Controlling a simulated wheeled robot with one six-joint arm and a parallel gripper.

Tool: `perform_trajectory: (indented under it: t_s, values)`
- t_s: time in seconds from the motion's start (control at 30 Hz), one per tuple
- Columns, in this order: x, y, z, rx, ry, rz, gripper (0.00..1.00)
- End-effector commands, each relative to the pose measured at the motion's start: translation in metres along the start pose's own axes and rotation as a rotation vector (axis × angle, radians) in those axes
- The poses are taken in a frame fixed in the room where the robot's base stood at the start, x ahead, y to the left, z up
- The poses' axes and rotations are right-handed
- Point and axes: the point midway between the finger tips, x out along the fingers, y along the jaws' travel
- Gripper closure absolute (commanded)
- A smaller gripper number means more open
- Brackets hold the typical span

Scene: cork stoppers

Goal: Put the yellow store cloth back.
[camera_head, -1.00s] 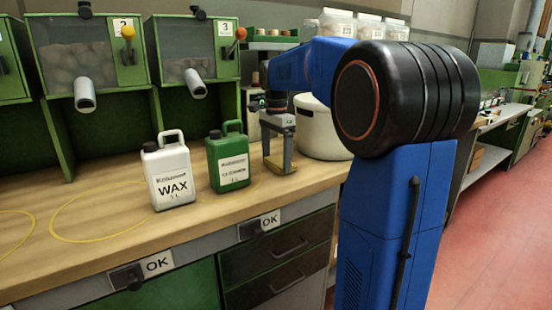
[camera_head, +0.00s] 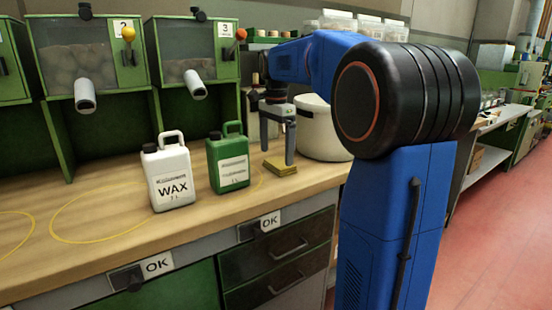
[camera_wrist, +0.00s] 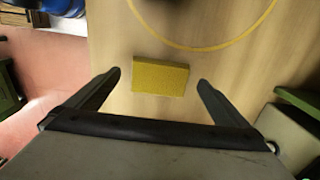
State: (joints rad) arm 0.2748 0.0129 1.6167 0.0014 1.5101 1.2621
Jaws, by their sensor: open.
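The yellow store cloth (camera_head: 281,168) is a small folded yellow block lying on the wooden bench top, right of the green jug. It also shows in the wrist view (camera_wrist: 160,77), lying flat ahead of the fingertips. My gripper (camera_head: 277,158) is above the cloth with its fingers pointing down. In the wrist view my gripper (camera_wrist: 160,77) is open, with one finger on each side of the cloth and a gap at both sides. Nothing is held.
A white WAX jug (camera_head: 168,175) and a green jug (camera_head: 229,160) stand left of the cloth. A cream pot (camera_head: 321,133) stands close behind on the right. Yellow rings (camera_head: 56,228) mark the bench. Bare bench top lies in front of the cloth.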

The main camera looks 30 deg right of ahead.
Motion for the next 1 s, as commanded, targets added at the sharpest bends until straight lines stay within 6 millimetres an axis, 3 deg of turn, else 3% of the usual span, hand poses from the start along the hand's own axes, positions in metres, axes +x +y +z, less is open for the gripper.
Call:
perform_trajectory:
  t_s: [0.2,0.43,0.63,1.0]
  values:
    - [-0.044,-0.001,0.0,0.0,0.001,-0.002,0.0]
    - [-0.076,-0.001,0.0,0.0,0.0,-0.001,0.0]
    - [-0.086,0.0,0.0,0.0,0.0,0.0,0.0]
    - [-0.086,0.0,0.0,0.0,0.0,0.0,0.0]
